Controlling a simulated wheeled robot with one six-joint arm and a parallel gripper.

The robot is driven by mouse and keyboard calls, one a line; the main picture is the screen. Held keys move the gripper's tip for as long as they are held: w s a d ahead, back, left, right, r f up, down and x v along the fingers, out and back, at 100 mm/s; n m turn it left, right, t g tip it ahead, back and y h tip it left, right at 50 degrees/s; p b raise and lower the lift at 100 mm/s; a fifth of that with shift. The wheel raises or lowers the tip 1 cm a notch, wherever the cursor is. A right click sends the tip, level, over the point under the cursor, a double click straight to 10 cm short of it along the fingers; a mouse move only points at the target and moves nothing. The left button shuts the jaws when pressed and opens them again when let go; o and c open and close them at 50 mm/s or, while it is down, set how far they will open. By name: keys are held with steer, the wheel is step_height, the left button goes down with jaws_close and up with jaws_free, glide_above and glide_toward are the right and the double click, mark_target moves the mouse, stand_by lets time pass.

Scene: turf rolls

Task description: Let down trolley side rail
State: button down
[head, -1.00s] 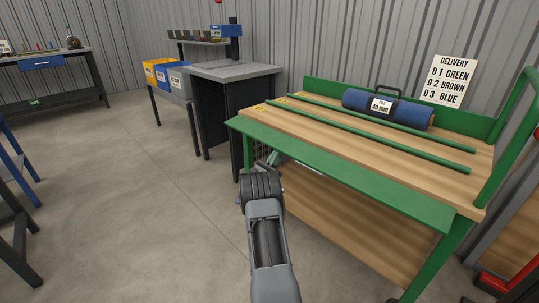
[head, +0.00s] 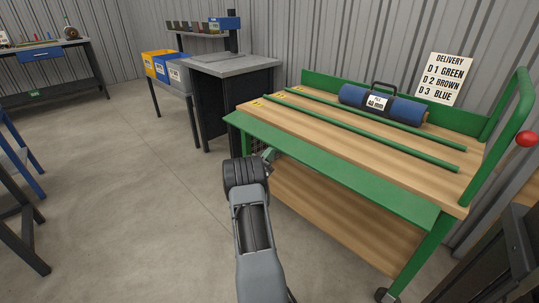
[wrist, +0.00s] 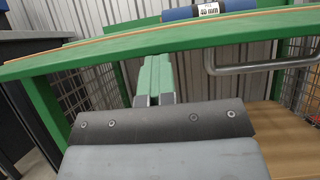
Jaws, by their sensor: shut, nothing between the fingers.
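The trolley (head: 435,262) has a green frame and a wooden deck. A long green side rail (head: 330,170) runs along its near edge as a flat board, sloping outward and down. The rail also crosses the wrist view (wrist: 100,48). My gripper (head: 270,153) is shut and empty, low by the rail's left part; its far end is partly hidden. In the wrist view its two green-tipped fingers (wrist: 154,78) lie together, pointing up toward the rail's underside. I cannot tell whether they touch it. A grey bent bar (wrist: 260,68) shows below the rail at right.
A blue roll (head: 400,108) with a label and black handle lies on the deck behind two green bars. A grey-topped cabinet (head: 235,64) and coloured bins (head: 165,68) stand left of the trolley. Open floor (head: 110,180) lies to the left. A red ball (head: 527,139) shows at right.

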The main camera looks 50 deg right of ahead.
steer(key=w+a+f+p, duration=0.1)
steer(key=a+f, duration=0.6)
steer(key=f, duration=0.2)
steer(key=shift+w+f, duration=0.15)
steer(key=shift+f, duration=0.2)
steer(key=shift+r, duration=0.1)
